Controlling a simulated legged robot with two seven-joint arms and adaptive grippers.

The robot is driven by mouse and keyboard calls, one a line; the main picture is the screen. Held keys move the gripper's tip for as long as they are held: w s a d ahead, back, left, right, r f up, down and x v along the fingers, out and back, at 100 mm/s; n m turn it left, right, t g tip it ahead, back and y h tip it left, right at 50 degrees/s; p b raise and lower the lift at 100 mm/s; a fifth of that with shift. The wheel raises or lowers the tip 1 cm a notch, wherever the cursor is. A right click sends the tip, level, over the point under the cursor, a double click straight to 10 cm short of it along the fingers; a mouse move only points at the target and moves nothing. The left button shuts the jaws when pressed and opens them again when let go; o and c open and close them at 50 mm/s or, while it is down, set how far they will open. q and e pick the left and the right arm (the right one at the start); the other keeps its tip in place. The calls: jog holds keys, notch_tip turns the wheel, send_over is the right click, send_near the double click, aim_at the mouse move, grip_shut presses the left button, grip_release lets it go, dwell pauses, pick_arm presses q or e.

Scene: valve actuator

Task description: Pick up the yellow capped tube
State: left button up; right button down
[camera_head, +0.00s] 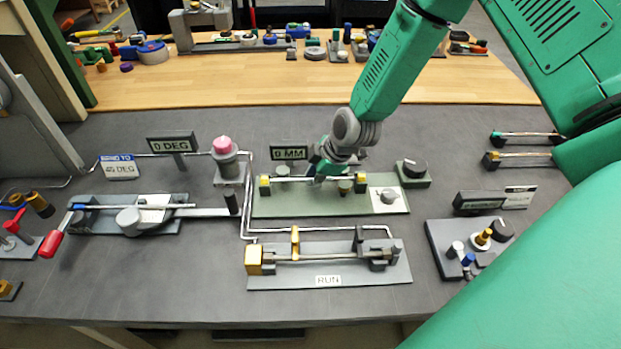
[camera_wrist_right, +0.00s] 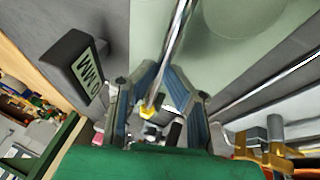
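A thin metal tube with yellow end pieces lies across the green plate (camera_head: 318,207) in the middle of the bench. Its left yellow end (camera_head: 265,185) shows in the head view. My right gripper (camera_head: 325,172) is at the tube's middle from above and hides part of it. In the right wrist view, the tube (camera_wrist_right: 180,38) runs between the two blue-grey fingers (camera_wrist_right: 162,72), with a yellow piece (camera_wrist_right: 148,111) beyond. Whether the fingers touch the tube is unclear. My left gripper is not in view.
A "0 MM" sign (camera_head: 289,153) stands behind the plate, a black dial (camera_head: 413,168) at its right. In front is a "RUN" plate (camera_head: 330,280) with a yellow block (camera_head: 254,258) and rod. A pink-topped post (camera_head: 223,146) stands left.

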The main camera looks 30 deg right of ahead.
jog(key=shift+s+d+f, duration=0.1)
jog(key=shift+d+f, duration=0.05)
jog(key=shift+d, duration=0.25)
notch_tip(320, 180, up, 10)
jog(key=shift+b, duration=0.45)
